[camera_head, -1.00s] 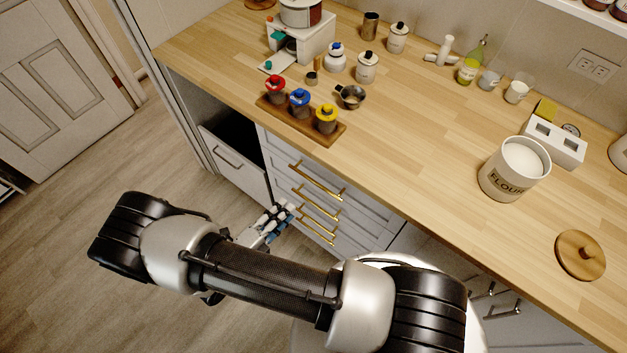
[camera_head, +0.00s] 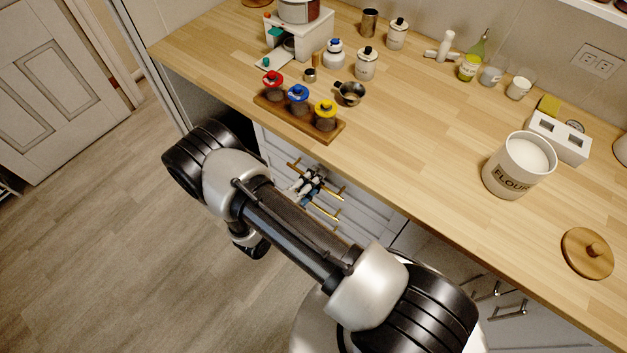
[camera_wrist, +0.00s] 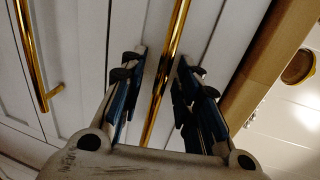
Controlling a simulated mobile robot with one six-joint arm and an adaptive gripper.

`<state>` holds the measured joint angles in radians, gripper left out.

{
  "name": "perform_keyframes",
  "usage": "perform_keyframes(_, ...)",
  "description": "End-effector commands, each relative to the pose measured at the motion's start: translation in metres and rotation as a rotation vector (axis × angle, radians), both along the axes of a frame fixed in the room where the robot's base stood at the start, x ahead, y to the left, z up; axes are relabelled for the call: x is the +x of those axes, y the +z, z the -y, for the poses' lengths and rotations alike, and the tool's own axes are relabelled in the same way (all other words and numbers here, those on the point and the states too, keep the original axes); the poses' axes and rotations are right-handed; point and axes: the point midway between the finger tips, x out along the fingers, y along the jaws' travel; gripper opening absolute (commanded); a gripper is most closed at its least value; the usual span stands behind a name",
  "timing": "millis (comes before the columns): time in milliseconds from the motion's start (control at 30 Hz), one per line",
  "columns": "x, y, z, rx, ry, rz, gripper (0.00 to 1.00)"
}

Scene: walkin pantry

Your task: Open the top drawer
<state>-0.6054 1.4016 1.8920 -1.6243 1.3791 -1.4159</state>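The top drawer (camera_wrist: 210,40) is shut under the wooden counter, with a white front. Its long gold handle (camera_wrist: 168,65) runs between the two fingers of my gripper (camera_wrist: 158,72) in the wrist view. The fingers are open, one on each side of the bar, with gaps showing; I cannot tell how deep they reach past it. In the head view my gripper (camera_head: 308,186) is in front of the drawer and covers the middle of the top handle (camera_head: 334,192).
A lower gold handle (camera_wrist: 32,55) is left of my gripper in the wrist view. The wooden counter (camera_head: 400,130) overhangs the drawers close by. Red, blue and yellow-lidded jars on a wooden rack (camera_head: 330,138) stand near its edge. The floor (camera_head: 130,240) at left is clear.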

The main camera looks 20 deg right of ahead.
Motion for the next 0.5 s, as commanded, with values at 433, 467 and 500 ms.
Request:
perform_keyframes(433,-0.0001,0.0003,-0.0003,0.0,0.0,0.0,0.09)
perform_keyframes(467,-0.0001,0.0003,-0.0003,0.0,0.0,0.0,0.07)
perform_keyframes(500,-0.0002,0.0003,-0.0003,0.0,0.0,0.0,0.04)
